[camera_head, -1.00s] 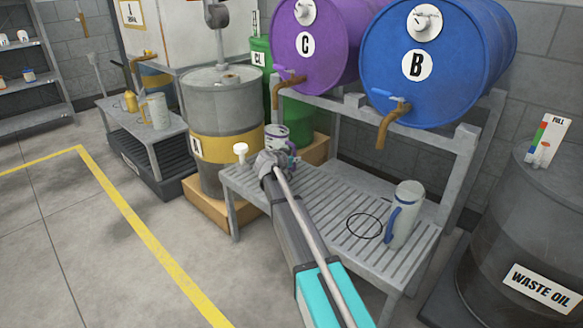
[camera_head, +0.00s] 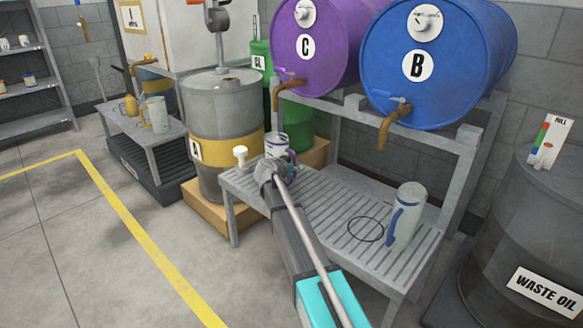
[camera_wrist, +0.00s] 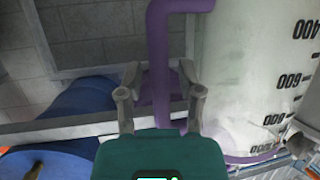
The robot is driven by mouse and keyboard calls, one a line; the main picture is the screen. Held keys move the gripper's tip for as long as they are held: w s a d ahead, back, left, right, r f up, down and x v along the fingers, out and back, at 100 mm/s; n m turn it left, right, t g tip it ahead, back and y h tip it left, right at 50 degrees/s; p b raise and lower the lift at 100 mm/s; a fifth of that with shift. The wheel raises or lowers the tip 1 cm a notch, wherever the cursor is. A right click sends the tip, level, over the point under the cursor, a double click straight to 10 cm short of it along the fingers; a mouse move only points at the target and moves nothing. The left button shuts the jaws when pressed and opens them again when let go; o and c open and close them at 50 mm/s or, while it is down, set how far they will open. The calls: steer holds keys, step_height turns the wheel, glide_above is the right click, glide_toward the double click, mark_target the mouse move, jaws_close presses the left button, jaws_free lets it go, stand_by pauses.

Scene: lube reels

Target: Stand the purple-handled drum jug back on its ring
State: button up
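The purple-handled jug (camera_head: 277,144) is pale, with purple trim, at the left end of the slatted stand; it looks upright. Its lower part is partly hidden by my gripper. In the wrist view its purple handle (camera_wrist: 160,55) lies between my gripper's two fingers, and its body with volume marks (camera_wrist: 240,70) is at right. My gripper (camera_wrist: 160,95) has its fingers apart, one each side of the handle, with a gap visible at left; contact at right is unclear. It also shows in the head view (camera_head: 268,175). A bare dark ring (camera_head: 365,229) lies on the stand.
A blue-handled jug (camera_head: 407,212) stands right of the ring on the slatted stand (camera_head: 335,205). A small white-topped item (camera_head: 240,155) is left of the purple-handled jug. The purple drum (camera_head: 315,65) and blue drum (camera_head: 450,50) hang above with taps. A grey drum (camera_head: 222,110) stands close at left.

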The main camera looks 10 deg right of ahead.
steer(key=shift+r, duration=0.15)
stand_by(0.3)
steer(key=p+v, duration=0.4)
steer(key=v, duration=0.8)
steer(key=shift+p, duration=0.3)
steer(key=shift+s, duration=0.1)
